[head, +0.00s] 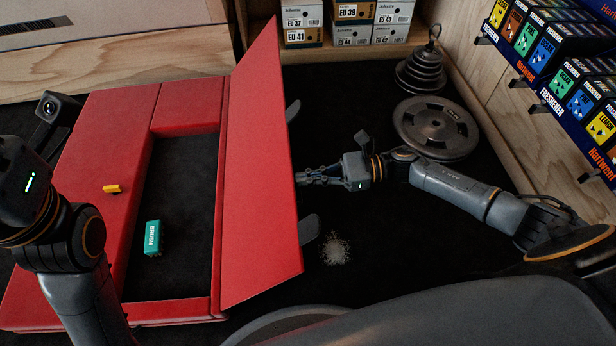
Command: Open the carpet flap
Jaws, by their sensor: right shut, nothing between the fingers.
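The red carpet flap (258,175) stands raised and tilted along the right side of a dark rectangular opening (180,200) in the red carpeted surface (75,210). Two dark tabs (310,228) stick out past its right edge. My right gripper (304,177) is shut and empty, its fingertips close to the flap's right edge. I cannot tell whether they touch it. My left gripper's body (25,182) is at the far left, over the red surface; its fingers do not show.
A green brush box (153,238) lies in the opening, and a small yellow item (112,188) on the red surface. Weight plates (436,127), shoe boxes (354,34) and an air-freshener rack (560,65) stand at the back and right.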

